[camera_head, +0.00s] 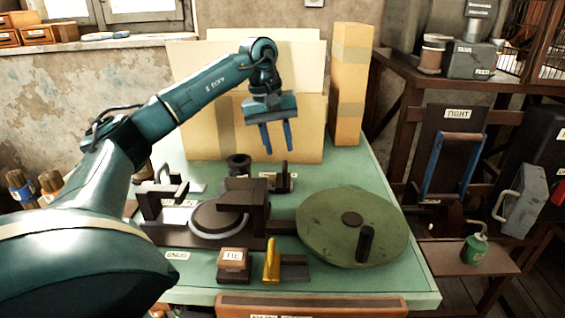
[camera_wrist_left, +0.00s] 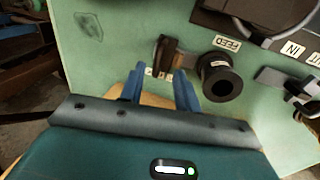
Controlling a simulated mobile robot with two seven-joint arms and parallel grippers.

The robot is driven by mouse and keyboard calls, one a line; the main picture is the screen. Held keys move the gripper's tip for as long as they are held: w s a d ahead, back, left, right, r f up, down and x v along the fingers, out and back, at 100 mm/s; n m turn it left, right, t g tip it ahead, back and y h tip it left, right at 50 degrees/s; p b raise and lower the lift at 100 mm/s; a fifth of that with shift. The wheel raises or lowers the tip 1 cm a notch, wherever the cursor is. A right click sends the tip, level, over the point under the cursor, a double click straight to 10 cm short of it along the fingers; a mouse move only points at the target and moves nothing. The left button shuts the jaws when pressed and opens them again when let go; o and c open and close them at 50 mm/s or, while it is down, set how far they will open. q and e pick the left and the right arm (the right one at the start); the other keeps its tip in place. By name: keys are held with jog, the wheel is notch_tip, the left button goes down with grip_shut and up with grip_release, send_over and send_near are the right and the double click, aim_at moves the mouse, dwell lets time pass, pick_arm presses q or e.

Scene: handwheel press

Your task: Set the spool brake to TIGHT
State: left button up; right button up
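A dark spool (camera_head: 239,163) stands at the back of the green table. Beside it, to its right, is a small dark upright lever (camera_head: 284,178) on a low base with white labels. In the left wrist view the spool (camera_wrist_left: 218,76) is next to a brown-black lever block (camera_wrist_left: 166,54). Its labels are partly hidden by a finger and cannot be read. My left gripper (camera_head: 278,150) is open and empty, above and behind the lever; its blue fingers also show in the left wrist view (camera_wrist_left: 160,72). My right gripper is not in view.
A green handwheel (camera_head: 340,235) and a dark press (camera_head: 215,218) fill the table's middle. Cardboard boxes (camera_head: 305,110) stand behind my gripper.

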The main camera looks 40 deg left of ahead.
aim_at(284, 167)
pick_arm(q)
jog(key=f, duration=0.4)
jog(key=shift+w+d+f, duration=0.3)
jog(key=shift+d+f, duration=0.05)
jog(key=shift+f, duration=0.05)
grip_shut()
